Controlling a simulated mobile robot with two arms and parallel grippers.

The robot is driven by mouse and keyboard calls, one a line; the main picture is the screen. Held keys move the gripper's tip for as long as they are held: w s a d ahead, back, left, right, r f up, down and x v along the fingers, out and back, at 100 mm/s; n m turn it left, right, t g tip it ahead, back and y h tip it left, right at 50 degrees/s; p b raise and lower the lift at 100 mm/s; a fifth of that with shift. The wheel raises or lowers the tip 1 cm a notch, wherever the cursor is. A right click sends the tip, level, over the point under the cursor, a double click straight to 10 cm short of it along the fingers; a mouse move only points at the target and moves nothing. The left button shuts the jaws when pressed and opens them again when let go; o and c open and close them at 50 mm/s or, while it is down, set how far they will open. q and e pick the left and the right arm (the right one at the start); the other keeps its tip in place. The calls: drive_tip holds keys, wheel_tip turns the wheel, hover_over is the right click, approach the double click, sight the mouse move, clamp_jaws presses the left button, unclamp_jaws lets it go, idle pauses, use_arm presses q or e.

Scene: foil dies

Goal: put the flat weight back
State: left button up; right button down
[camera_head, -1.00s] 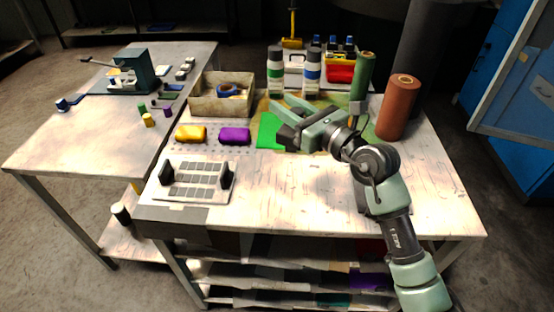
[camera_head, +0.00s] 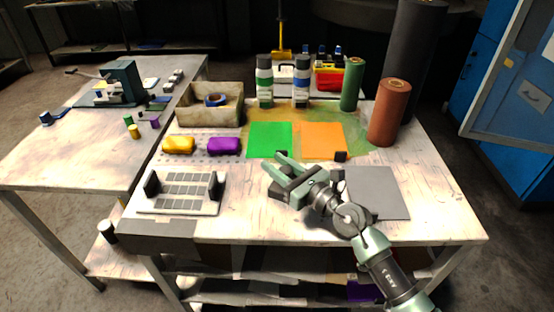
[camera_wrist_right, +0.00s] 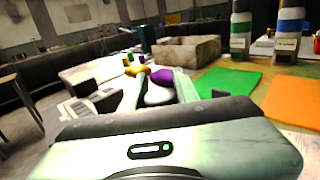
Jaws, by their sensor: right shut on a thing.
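My right gripper (camera_head: 273,173) hangs over the front middle of the table, in front of the green sheet (camera_head: 270,139). In the right wrist view its two pale green fingers (camera_wrist_right: 162,88) are closed about a pale grey, rounded thing (camera_wrist_right: 158,95), which seems to be the flat weight. Most of it is hidden by the gripper, and I cannot make it out in the head view. My left gripper is not in view.
A slotted grey rack (camera_head: 183,207) stands at the front left. An orange sheet (camera_head: 320,138), a grey plate (camera_head: 392,195) and a brown roll (camera_head: 388,112) are on the right. A box (camera_head: 190,112) stands behind.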

drive_tip(key=shift+f+b, duration=1)
drive_tip(key=shift+f, duration=0.75)
drive_tip(key=shift+f, duration=0.2)
drive_tip(key=c, duration=1.1)
unclamp_jaws()
drive_tip(key=shift+s+f, duration=0.1)
drive_tip(key=shift+f, duration=0.1)
drive_tip(key=shift+o, duration=0.2)
drive_tip(key=shift+d+r, duration=0.1)
drive_tip(key=shift+r, duration=0.1)
drive_tip(key=b+v, duration=0.1)
drive_tip(key=v, duration=0.9)
drive_tip(key=shift+s+d+f, duration=0.1)
drive_tip(key=shift+s+d, duration=0.1)
drive_tip(key=shift+s, duration=0.05)
drive_tip(key=shift+s+d, duration=0.45)
